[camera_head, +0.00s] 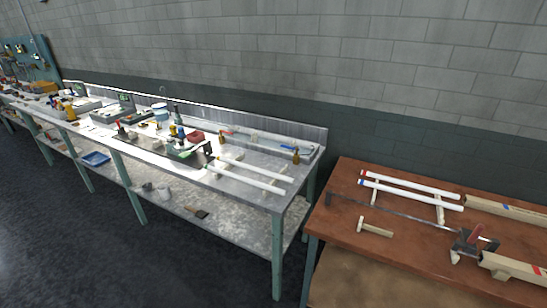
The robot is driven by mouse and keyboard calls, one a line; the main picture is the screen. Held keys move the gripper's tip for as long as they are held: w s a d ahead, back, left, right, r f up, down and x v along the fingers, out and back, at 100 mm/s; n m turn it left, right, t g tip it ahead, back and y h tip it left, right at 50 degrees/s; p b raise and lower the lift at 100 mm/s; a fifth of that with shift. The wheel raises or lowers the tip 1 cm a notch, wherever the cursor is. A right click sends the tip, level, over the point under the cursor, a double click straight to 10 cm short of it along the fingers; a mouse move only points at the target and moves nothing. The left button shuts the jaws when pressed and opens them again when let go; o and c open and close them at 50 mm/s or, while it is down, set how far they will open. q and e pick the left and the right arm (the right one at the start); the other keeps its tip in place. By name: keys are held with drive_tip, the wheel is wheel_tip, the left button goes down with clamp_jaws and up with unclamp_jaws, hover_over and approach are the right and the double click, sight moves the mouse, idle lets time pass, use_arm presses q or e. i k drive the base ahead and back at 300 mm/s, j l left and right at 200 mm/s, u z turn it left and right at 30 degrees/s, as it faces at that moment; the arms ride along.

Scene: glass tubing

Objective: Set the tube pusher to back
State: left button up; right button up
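Neither of my grippers is in view. On the brown table (343,226) at the right, a long dark rod (395,210) runs from an upright dark end piece at the left to a dark block with a red part (472,243) at the right. This looks like the tube pusher, but I cannot be sure. A small T-shaped wooden piece (375,228) lies in front of the rod. White tubes with red and blue ends (410,194) rest on pale supports behind it. A tan box-like length with a red mark (515,268) is at the right edge, partly cut off.
A long grey workbench (262,201) on green legs stands at the left, crowded with tools and bottles. More white tubes (250,170) lie at its right end. A blue tray (95,159) sits on its lower shelf. The dark floor (90,250) in front is clear.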

sight(467, 238)
drive_tip(key=z, duration=1.8)
